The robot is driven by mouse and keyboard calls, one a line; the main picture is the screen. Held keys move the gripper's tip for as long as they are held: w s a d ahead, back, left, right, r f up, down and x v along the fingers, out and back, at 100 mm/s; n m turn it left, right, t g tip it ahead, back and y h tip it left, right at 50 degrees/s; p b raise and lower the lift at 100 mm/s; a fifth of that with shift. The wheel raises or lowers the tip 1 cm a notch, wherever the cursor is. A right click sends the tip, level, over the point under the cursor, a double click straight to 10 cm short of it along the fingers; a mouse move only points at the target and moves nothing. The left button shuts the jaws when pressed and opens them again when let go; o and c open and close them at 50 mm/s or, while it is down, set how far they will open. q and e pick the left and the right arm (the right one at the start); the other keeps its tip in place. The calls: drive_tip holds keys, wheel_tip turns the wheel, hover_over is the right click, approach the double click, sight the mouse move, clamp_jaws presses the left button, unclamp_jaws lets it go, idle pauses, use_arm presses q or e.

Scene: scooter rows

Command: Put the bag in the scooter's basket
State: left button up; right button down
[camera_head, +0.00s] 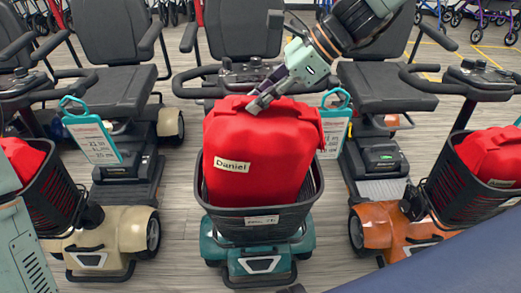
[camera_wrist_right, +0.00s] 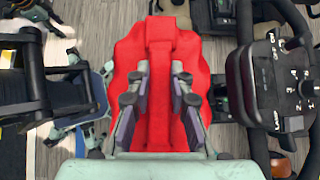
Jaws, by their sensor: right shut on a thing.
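A red bag (camera_head: 258,150) with a "Daniel" label stands upright at the dark basket (camera_head: 263,221) of the middle, teal scooter (camera_head: 259,262). The basket's front rim hides the bag's lower part, which appears inside; I cannot tell whether it rests on the bottom. My right gripper (camera_head: 258,102) reaches down from the upper right and is shut on the top of the bag. In the right wrist view, the fingers of my right gripper (camera_wrist_right: 160,95) lie either side of a raised strip on the red bag (camera_wrist_right: 142,60). My left gripper is not in view.
A beige scooter (camera_head: 125,232) stands to the left and an orange one (camera_head: 375,228) to the right. Their baskets hold red bags (camera_head: 492,155). Tags (camera_head: 93,138) hang beside the seats. The middle scooter's handlebar (camera_head: 200,92) is close behind the bag.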

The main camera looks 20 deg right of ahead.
sight(259, 120)
wheel_tip(259, 120, down, 6)
drive_tip(key=shift+a+r+b, duration=0.15)
drive_tip(key=shift+b, duration=0.8)
drive_tip(key=shift+f, duration=0.5)
drive_tip(key=shift+f+b, duration=1)
drive_tip(key=shift+f, duration=1)
drive_tip(key=c, duration=1.7)
unclamp_jaws()
drive_tip(key=o, duration=0.3)
drive_tip(key=shift+r, duration=0.15)
drive_tip(key=shift+o, duration=1)
